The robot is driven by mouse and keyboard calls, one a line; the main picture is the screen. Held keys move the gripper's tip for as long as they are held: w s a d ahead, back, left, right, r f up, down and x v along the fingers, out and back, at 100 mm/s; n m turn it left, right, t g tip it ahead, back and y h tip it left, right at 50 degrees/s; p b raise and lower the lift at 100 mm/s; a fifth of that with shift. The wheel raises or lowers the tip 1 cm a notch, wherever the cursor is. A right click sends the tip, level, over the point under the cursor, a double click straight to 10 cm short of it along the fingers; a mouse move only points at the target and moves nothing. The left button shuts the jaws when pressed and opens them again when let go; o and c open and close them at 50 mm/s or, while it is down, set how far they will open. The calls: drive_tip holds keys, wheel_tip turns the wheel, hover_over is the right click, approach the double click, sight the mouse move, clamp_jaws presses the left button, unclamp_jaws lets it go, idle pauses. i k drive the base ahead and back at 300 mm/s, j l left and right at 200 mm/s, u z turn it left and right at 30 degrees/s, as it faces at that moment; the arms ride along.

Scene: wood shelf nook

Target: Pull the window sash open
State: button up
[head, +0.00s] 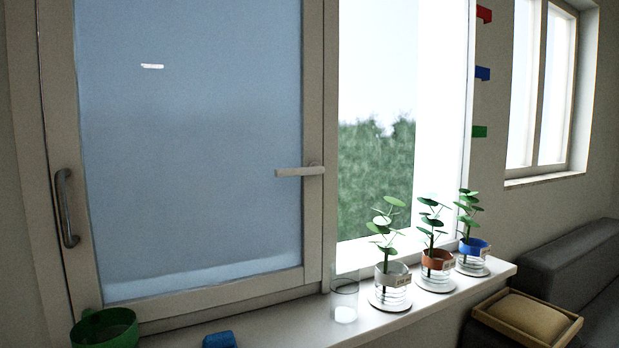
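The window sash (312,110) has a pale frame around a blue-grey pane and fills the left half of the head view. A lever handle (300,171) lies horizontal on its right upright and points left across the glass. A second handle (65,208) stands vertical on the left upright. No clear gap shows around the sash, though I cannot tell if it is latched. My gripper is not in view.
A clear glass (345,300), a green pot (105,330) and a blue object (219,340) sit below the sash. A sofa (575,262) and wooden tray (490,311) are right.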

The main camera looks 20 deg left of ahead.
sight(71, 164)
drive_tip(key=u, duration=1.75)
